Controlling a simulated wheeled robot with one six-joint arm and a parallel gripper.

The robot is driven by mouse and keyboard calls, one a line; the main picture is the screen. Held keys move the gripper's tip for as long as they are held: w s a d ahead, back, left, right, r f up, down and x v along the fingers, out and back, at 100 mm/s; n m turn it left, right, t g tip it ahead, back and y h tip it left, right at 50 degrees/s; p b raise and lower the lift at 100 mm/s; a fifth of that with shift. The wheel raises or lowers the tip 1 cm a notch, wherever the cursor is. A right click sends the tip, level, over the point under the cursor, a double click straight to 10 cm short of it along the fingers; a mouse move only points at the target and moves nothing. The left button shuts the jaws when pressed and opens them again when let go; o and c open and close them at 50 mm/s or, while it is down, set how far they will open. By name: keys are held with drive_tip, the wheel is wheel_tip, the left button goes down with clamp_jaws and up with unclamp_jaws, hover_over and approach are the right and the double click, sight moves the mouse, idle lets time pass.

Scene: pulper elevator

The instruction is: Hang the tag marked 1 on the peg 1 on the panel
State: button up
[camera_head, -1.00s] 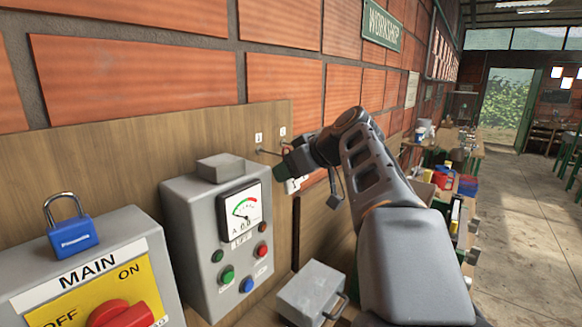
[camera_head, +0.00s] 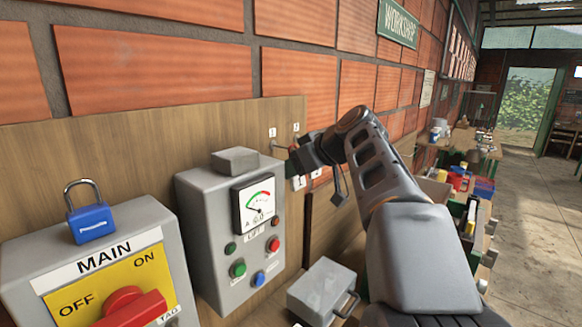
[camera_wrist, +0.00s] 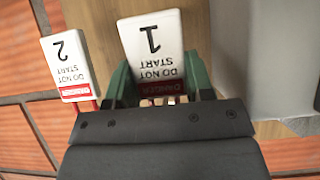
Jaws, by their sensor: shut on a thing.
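My gripper (camera_head: 298,160) is in front of the wooden panel (camera_head: 130,150), near its right edge. In the wrist view its green fingers (camera_wrist: 158,88) are shut on the white tag marked 1 (camera_wrist: 152,45), by its red end. This tag also shows below the gripper in the head view (camera_head: 298,183). Peg 1 (camera_head: 280,147) sticks out under the small label 1 (camera_head: 272,132), just left of my gripper. Whether the tag touches the peg is too small to tell. Peg 2, under label 2 (camera_head: 296,128), is hidden by my gripper.
A tag marked 2 (camera_wrist: 68,62) is beside tag 1; its support is hidden. The grey meter box (camera_head: 205,225), the MAIN switch box (camera_head: 150,225) with a blue padlock (camera_head: 91,222), and a grey case (camera_head: 318,290) stand below and left.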

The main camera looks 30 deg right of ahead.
drive_tip(key=o, duration=1)
drive_tip(key=shift+o, duration=0.2)
drive_tip(key=shift+s, duration=0.1)
drive_tip(key=b+v, duration=0.1)
drive_tip(key=v, duration=1.2)
drive_tip(key=shift+s+r, duration=0.2)
drive_tip(key=shift+r, duration=0.05)
